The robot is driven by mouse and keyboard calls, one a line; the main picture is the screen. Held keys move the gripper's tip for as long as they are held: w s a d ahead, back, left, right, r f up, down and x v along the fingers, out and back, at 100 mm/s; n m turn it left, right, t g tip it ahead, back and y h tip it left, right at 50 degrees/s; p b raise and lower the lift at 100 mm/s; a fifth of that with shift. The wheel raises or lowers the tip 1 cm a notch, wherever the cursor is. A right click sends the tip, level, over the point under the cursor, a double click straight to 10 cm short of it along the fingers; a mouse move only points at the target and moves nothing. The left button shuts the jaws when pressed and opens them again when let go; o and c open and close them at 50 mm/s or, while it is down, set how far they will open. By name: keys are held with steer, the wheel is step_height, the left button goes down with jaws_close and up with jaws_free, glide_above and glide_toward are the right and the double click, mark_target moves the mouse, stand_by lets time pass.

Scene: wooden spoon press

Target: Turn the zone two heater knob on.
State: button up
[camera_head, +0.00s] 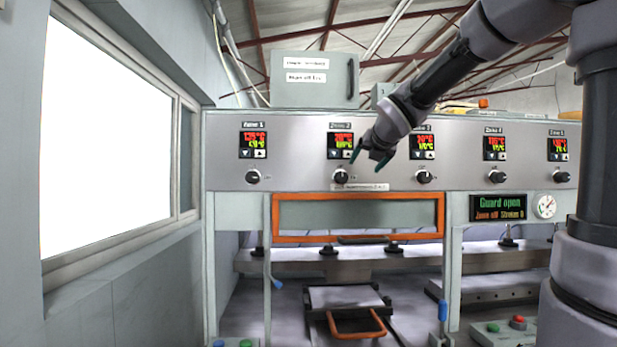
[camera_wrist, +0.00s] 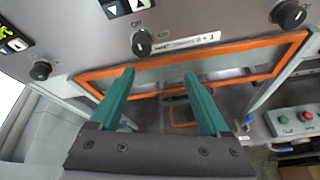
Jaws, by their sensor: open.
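The zone two knob (camera_head: 341,177) is a small black round knob on the grey panel, below the zone two display (camera_head: 340,144). In the wrist view the black knob (camera_wrist: 141,43) just above the fingertips appears to be the same one. Its pointer setting is too small to read surely. My gripper (camera_head: 368,161) is open and empty, with two teal fingers. It is in front of the panel, up and right of the zone two knob in the head view. In the wrist view the fingertips (camera_wrist: 158,73) are below the knob and apart from it.
The zone one knob (camera_head: 253,177) and zone three knob (camera_head: 424,177) flank it, with further knobs to the right. An orange-framed guard (camera_head: 358,238) hangs below the panel. A window wall stands left.

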mark_target(343, 176)
steer(key=shift+w+a+f+n, duration=0.4)
steer(key=shift+w+a+f, duration=0.25)
steer(key=shift+w, duration=1.25)
steer(key=shift+w+a+f+n, duration=0.45)
steer(key=shift+w+a, duration=0.35)
steer(key=shift+w, duration=1.15)
steer(key=shift+w+a+f+n, duration=0.35)
steer(key=shift+w+a+f, duration=0.35)
steer(key=shift+w, duration=1.2)
jaws_close()
